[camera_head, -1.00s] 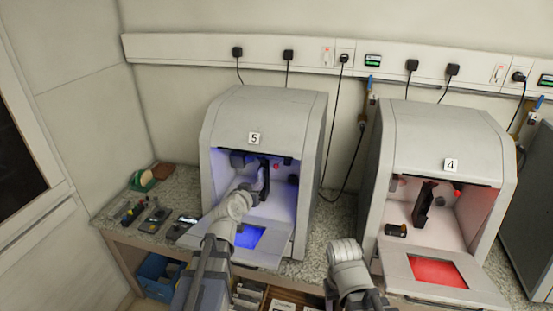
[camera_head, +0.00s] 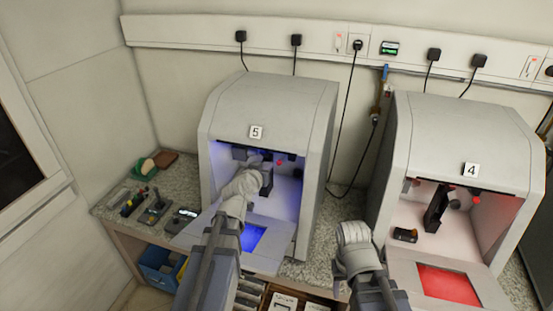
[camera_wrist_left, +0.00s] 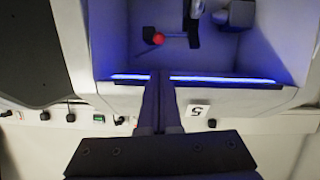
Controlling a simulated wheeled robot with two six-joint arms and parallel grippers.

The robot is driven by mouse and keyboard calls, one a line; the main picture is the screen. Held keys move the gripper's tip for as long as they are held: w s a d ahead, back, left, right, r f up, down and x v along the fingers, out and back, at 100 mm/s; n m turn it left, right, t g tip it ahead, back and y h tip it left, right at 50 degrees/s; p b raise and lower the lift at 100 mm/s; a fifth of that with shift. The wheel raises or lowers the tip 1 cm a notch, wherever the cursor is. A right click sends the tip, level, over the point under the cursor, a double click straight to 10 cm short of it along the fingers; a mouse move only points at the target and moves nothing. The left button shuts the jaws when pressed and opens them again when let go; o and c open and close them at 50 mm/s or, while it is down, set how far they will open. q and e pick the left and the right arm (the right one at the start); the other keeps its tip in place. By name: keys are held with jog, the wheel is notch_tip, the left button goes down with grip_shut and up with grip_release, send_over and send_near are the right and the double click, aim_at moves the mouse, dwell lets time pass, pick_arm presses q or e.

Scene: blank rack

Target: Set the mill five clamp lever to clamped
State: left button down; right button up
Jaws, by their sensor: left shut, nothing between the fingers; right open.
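Mill five (camera_head: 268,100) is the grey enclosure marked 5, with its front open and blue light inside. In the left wrist view, seen upside down, a lever with a red knob (camera_wrist_left: 158,38) lies inside, its thin rod reaching toward a dark upright part (camera_wrist_left: 192,25). The red knob also shows small in the head view (camera_head: 279,162). My left arm reaches into the opening. My left gripper (camera_wrist_left: 160,75) is shut and empty, its tips near the lit opening edge and apart from the knob in the picture. My right wrist is between the mills; its fingers are hidden.
Mill four (camera_head: 455,135), lit red, stands to the right. A grey block (camera_wrist_left: 236,14) is inside mill five near the lever. Small tools (camera_head: 155,210) lie on the counter at left. A blue bin (camera_head: 158,268) is below. Mill five's side walls and top edge enclose the left arm.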

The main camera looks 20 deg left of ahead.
pick_arm(q)
jog(key=b+x, duration=0.3)
jog(key=x, duration=0.7)
